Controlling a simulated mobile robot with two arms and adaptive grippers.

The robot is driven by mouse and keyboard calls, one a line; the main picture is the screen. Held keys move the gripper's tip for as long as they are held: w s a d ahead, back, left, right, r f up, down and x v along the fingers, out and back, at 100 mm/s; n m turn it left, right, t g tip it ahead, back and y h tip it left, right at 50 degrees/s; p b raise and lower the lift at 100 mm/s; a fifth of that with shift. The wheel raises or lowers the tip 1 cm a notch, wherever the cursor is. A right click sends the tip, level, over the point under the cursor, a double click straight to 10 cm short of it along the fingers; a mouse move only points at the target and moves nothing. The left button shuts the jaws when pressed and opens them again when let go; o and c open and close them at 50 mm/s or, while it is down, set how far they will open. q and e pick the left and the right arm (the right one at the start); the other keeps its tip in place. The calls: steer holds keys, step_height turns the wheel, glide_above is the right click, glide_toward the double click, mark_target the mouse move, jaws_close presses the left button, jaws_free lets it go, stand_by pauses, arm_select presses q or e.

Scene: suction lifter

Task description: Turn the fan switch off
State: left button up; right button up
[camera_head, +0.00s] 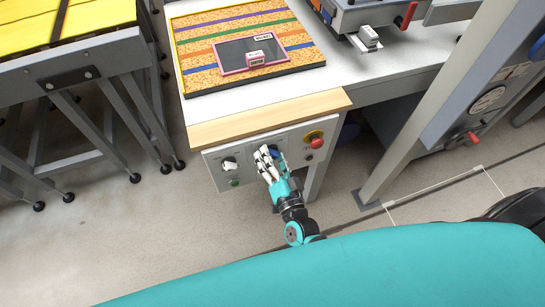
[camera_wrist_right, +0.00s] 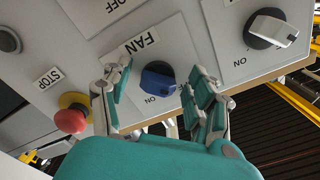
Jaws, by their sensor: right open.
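The fan switch is a blue rotary knob (camera_wrist_right: 158,80) on a grey panel under a "FAN" label, with "ON" printed beside it. It also shows in the head view (camera_head: 277,153), partly behind my fingers. A gap shows between the knob and each finger in the wrist view. In the head view my right gripper (camera_head: 267,156) is in front of the panel. I cannot tell exactly which mark the knob points at. My left gripper is not in view.
A white-handled knob (camera_wrist_right: 271,29) and a red stop button (camera_wrist_right: 72,114) flank the fan switch. The grey control panel (camera_head: 212,160) is under the wooden edge (camera_head: 220,130) of the workbench. A striped board with a pink-framed tablet (camera_head: 250,53) lies on top.

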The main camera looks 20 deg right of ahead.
steer(key=shift+s, duration=0.15)
steer(key=s, duration=1.1)
steer(key=shift+s+d, duration=0.2)
steer(key=shift+s, duration=0.2)
steer(key=s+f+n+g+y, duration=0.1)
steer(key=s+f+n+g, duration=0.25)
steer(key=f, duration=0.85)
steer(key=s+f+n+g+y, duration=0.1)
steer(key=s+f+n+g, duration=0.3)
steer(key=f, duration=0.8)
steer(key=s+d+f+n+g+h, duration=0.1)
steer(key=s+d+f+g, duration=0.3)
steer(key=s+f, duration=0.3)
steer(key=s+d+f+n+g+h, duration=0.1)
steer(key=s+d+f+n+g, duration=0.1)
steer(key=s+d+f+g, duration=0.3)
steer(key=s+d+f, duration=0.1)
steer(key=s+f, duration=0.2)
steer(key=s, duration=0.3)
steer(key=shift+s+d+f+h, duration=0.25)
steer(key=shift+s+h, duration=0.05)
steer(key=shift+g, duration=0.25)
